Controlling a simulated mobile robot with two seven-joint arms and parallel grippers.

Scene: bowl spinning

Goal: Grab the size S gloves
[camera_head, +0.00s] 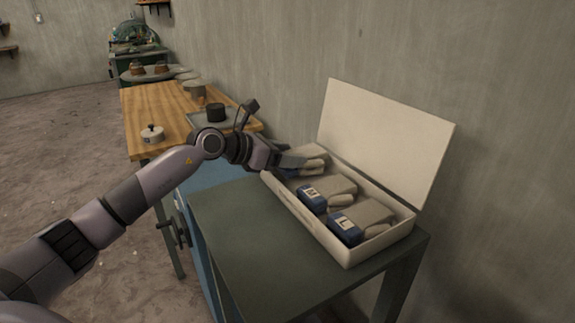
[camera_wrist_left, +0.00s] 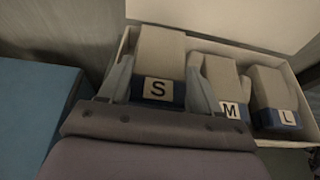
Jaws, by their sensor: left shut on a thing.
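The size S gloves (camera_wrist_left: 160,62) are a grey folded pair with a blue cuff and a white S label, at the left end of an open white box (camera_head: 300,216). My left gripper (camera_head: 297,161) is shut on them, with one finger on each side of the cuff in the left wrist view (camera_wrist_left: 155,88). In the head view the S gloves (camera_head: 313,163) are partly hidden by the gripper. The M gloves (camera_head: 325,191) and L gloves (camera_head: 358,222) lie beside them in the same box. My right gripper is not in view.
The box stands on a dark green table (camera_head: 250,235) against the wall, its lid (camera_head: 385,138) raised at the back. A wooden bench (camera_head: 150,108) with a small lidded pot (camera_head: 153,134) and a dark cylinder (camera_head: 216,112) on a tray stands beyond. The table's front left is clear.

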